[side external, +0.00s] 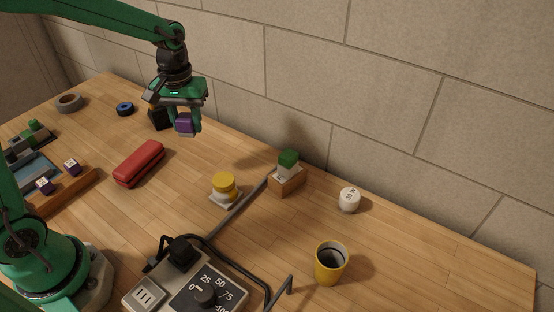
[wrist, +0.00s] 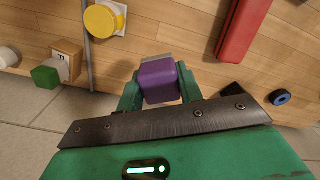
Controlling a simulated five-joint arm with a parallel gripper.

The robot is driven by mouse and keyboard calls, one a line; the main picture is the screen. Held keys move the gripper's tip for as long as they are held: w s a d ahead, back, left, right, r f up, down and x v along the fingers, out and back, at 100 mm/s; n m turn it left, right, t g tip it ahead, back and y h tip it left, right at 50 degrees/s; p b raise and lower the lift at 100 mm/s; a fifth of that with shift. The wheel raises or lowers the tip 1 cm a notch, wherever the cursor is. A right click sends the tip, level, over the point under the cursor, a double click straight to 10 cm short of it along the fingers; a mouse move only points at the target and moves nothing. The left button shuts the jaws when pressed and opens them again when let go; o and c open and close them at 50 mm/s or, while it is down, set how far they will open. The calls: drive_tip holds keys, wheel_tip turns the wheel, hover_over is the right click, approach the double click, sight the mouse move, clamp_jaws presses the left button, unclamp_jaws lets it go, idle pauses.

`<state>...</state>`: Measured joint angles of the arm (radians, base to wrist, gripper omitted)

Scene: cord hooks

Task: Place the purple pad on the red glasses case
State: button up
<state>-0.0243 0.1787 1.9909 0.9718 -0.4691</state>
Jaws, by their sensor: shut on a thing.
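My gripper (side external: 184,124) is shut on the purple pad (side external: 185,124) and holds it in the air above the back part of the table. In the wrist view the purple pad (wrist: 159,80) sits between the two green fingers of my gripper (wrist: 158,88). The red glasses case (side external: 139,163) lies on the table, to the left of and below the pad in the side view. In the wrist view the case (wrist: 243,25) shows at the upper right, apart from the pad. Its far end is cut off there.
A yellow knob on a pale base (side external: 224,186), a wooden block with a green-topped piece (side external: 287,181), a white round item (side external: 349,200) and a yellow cup (side external: 330,264) stand to the right. A dial box (side external: 195,292) is in front. A blue ring (side external: 125,109) lies behind the case.

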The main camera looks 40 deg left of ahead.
drive_tip(key=s+a+r+n, duration=0.1)
drive_tip(key=s+a+n, duration=0.2)
drive_tip(key=s, duration=0.5)
drive_tip(key=shift+s+a+r, duration=0.2)
drive_tip(key=shift+a, duration=0.05)
hover_over(137, 156)
wheel_tip(137, 156, down, 7)
drive_tip(key=shift+d, duration=0.1)
drive_tip(key=shift+f, duration=0.15)
drive_tip(key=shift+f, duration=1.85)
drive_tip(key=shift+f, duration=0.15)
drive_tip(key=o, duration=1)
